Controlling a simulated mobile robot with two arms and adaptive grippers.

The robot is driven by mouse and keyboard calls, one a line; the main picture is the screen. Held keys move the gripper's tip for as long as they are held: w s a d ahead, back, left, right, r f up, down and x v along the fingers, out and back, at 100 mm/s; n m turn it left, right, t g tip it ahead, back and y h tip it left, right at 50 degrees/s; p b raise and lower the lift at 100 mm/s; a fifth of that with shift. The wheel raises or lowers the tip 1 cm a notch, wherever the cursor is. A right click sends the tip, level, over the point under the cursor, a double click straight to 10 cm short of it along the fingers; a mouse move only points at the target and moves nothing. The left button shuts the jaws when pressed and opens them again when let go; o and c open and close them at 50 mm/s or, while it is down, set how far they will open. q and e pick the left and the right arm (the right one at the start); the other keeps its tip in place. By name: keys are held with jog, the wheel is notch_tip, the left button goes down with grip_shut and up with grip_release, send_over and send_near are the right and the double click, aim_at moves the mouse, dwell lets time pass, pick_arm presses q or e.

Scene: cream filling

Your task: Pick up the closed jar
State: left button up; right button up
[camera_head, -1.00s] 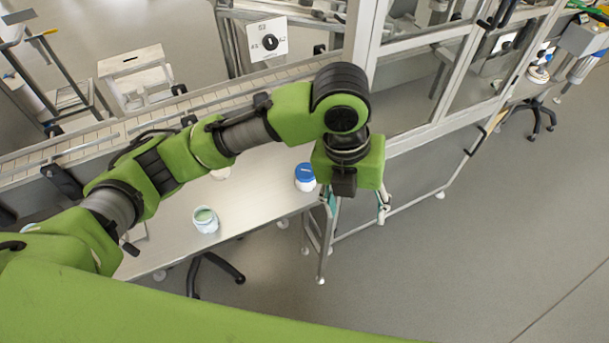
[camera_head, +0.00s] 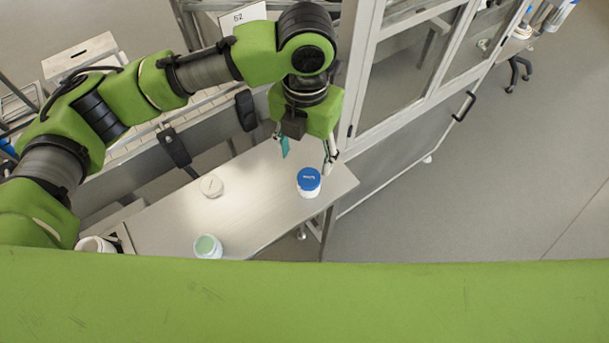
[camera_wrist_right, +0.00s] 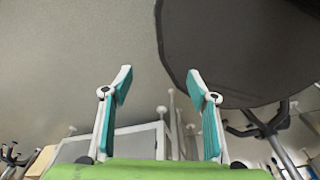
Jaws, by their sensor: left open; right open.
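The closed jar (camera_head: 308,183) is white with a blue lid and stands upright near the right end of the metal table in the head view. My left gripper (camera_head: 308,157) hangs just behind and above the jar, its two teal-padded fingers spread apart with nothing between them. It looks apart from the jar, though the exact gap is hard to tell. My right gripper (camera_wrist_right: 160,88) shows only in the right wrist view. Its fingers are wide apart and empty, and no jar shows there.
An open jar (camera_head: 208,247) with pale green content stands at the table's front edge. A loose white lid (camera_head: 211,186) lies on the metal table (camera_head: 255,205). A white container (camera_head: 95,244) is at the left. A glazed cabinet (camera_head: 400,100) stands right of the table. Bare tabletop lies between these items.

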aim_at(309, 177)
pick_arm(q)
jog(key=f, duration=0.4)
jog(key=shift+s+d+f, duration=0.1)
jog(key=shift+s+f, duration=0.1)
jog(key=shift+w+f+p, duration=0.1)
jog(key=shift+f+p, duration=0.25)
jog(key=shift+f, duration=0.15)
jog(key=f, duration=0.1)
jog(key=f+p, duration=0.1)
jog(key=f, duration=0.2)
jog(key=shift+d+f, duration=0.2)
jog(key=shift+d, duration=0.1)
jog(key=shift+f, duration=0.3)
jog(key=c, duration=1.2)
pick_arm(e)
jog(key=shift+s+d+r, duration=0.25)
jog(key=shift+s+r, duration=0.1)
jog(key=shift+r, duration=0.25)
jog(key=shift+s+d+r, duration=0.2)
jog(key=shift+s+r, duration=0.15)
jog(key=shift+r, duration=0.2)
